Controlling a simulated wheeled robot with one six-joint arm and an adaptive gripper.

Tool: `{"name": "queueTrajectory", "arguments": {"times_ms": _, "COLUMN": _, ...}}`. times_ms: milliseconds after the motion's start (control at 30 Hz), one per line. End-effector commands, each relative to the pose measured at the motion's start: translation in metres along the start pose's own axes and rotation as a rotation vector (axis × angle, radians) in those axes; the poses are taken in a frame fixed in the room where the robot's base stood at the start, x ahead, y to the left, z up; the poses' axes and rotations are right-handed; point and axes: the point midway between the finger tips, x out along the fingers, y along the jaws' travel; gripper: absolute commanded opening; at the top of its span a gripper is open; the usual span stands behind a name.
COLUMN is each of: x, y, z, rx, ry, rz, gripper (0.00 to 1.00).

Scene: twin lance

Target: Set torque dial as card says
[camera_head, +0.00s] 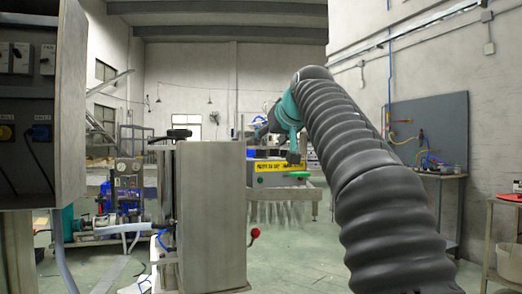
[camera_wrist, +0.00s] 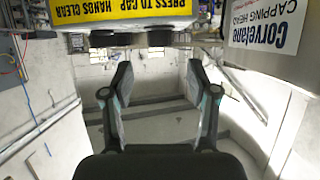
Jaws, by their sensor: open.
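My gripper (camera_wrist: 160,68) is open and empty in the wrist view, with its two fingers spread apart. That view is upside down. A yellow sign (camera_wrist: 125,10) reading "PRESS TO CAP HANDS CLEAR" lies beyond the fingertips at the top. A white "Corvelane CAPPING HEAD" plate (camera_wrist: 265,22) is at the upper right. In the head view the yellow sign (camera_head: 279,167) is on a grey machine front beyond my arm, with a green part (camera_head: 298,174) below it. I cannot make out a torque dial or a setting card in either view.
A grey metal cabinet (camera_head: 211,215) with a red-knobbed lever (camera_head: 254,233) stands left of my arm. An open electrical cabinet (camera_head: 71,100) is at far left, and blue pump equipment (camera_head: 126,190) is behind. A side table (camera_head: 505,200) is at right.

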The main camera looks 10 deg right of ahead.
Motion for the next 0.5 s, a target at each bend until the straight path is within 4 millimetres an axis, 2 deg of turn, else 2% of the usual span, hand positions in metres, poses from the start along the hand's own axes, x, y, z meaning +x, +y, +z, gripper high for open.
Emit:
{"name": "queueTrajectory", "arguments": {"times_ms": 33, "x": 0.011, "y": 0.0, "z": 0.0, "rx": 0.0, "ry": -0.002, "rz": -0.001, "gripper": 0.59}}
{"name": "queueTrajectory", "arguments": {"times_ms": 200, "x": 0.041, "y": 0.0, "z": -0.001, "rx": 0.0, "ry": -0.001, "rz": 0.0, "gripper": 0.59}}
{"name": "queueTrajectory", "arguments": {"times_ms": 500, "x": 0.075, "y": 0.0, "z": -0.001, "rx": -0.001, "ry": 0.0, "rz": 0.0, "gripper": 0.59}}
